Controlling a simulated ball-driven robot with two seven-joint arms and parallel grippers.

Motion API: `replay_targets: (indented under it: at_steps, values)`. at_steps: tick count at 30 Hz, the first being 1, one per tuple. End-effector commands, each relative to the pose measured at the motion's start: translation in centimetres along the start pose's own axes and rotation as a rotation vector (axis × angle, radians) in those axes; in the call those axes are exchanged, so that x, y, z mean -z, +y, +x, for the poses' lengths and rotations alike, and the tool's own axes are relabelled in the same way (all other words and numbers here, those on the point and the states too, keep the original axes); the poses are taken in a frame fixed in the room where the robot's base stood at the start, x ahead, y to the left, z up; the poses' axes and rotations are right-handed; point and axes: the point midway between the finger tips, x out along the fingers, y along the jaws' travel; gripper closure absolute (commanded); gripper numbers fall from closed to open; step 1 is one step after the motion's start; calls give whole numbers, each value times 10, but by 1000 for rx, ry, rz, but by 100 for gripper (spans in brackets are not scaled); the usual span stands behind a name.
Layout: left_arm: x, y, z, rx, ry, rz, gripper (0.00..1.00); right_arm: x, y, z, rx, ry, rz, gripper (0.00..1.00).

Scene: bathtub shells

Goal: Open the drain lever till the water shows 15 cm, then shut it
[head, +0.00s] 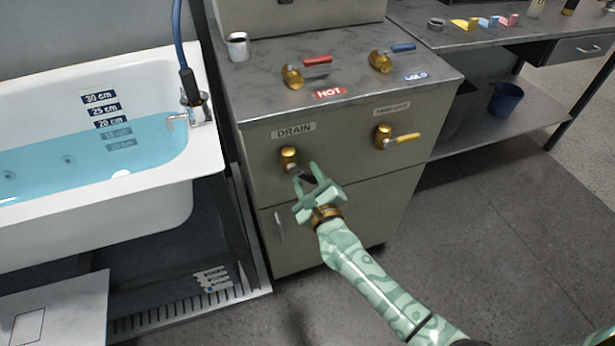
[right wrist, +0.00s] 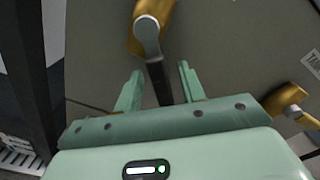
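The drain valve, a brass body (head: 289,155) under the DRAIN label, sits on the front of the grey cabinet. Its dark lever is partly hidden by my right gripper in the head view. In the right wrist view the brass body (right wrist: 150,28) is at the top, and the dark lever (right wrist: 159,82) hangs down between my fingers. My right gripper (head: 305,175) is open, its fingers apart on either side of the lever; contact cannot be told. Blue water (head: 80,155) in the white tub (head: 180,195) lies just under the 20 cm mark (head: 110,122); the lower marks are submerged. My left gripper is out of view.
A brass valve with a yellow lever (head: 405,138) is to the right on the same cabinet front. Red HOT (head: 315,61) and blue COLD (head: 402,48) levers stand on the cabinet top with a metal cup (head: 238,47). The floor right of the cabinet is clear.

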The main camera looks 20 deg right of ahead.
Motion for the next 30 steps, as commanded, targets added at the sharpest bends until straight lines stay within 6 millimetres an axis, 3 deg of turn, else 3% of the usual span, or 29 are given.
replay_targets:
  at_steps: [8, 11, 21, 24, 30]
  values:
    - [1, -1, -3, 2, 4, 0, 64, -1, -1, -10, 1, -1, -1, 60]
    - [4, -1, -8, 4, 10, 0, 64, -2, -2, -29, 0, -1, -1, 60]
    - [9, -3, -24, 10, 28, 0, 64, -1, -1, -120, -2, 0, -1, 60]
    - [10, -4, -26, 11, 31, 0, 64, -1, -1, -140, -2, 0, 0, 60]
    - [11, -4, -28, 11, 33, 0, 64, 0, 0, -161, -1, 0, 0, 60]
